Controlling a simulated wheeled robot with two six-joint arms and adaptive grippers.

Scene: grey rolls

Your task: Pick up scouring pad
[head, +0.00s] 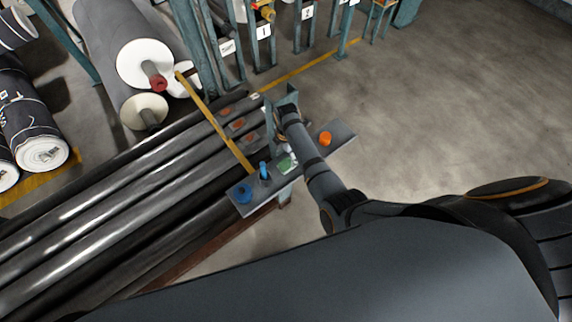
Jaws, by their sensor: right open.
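A small green pad-like item (284,165), which looks like the scouring pad, lies near the middle of a narrow grey shelf board (343,133). A small pale patch shows just beside it. My right arm reaches in from the lower right. My right gripper (283,148) is open, small and dark at the arm's far end, close above the green item. Its fingers are hard to make out, and I cannot tell whether they touch the item. My left gripper is not in view.
On the board, a blue round item (243,193) and an upright blue item (263,170) stand left, an orange item (325,139) right. Long dark rolls (120,205) lie left, with a yellow bar (215,122) across them. Teal posts stand behind. The floor (440,110) at right is clear.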

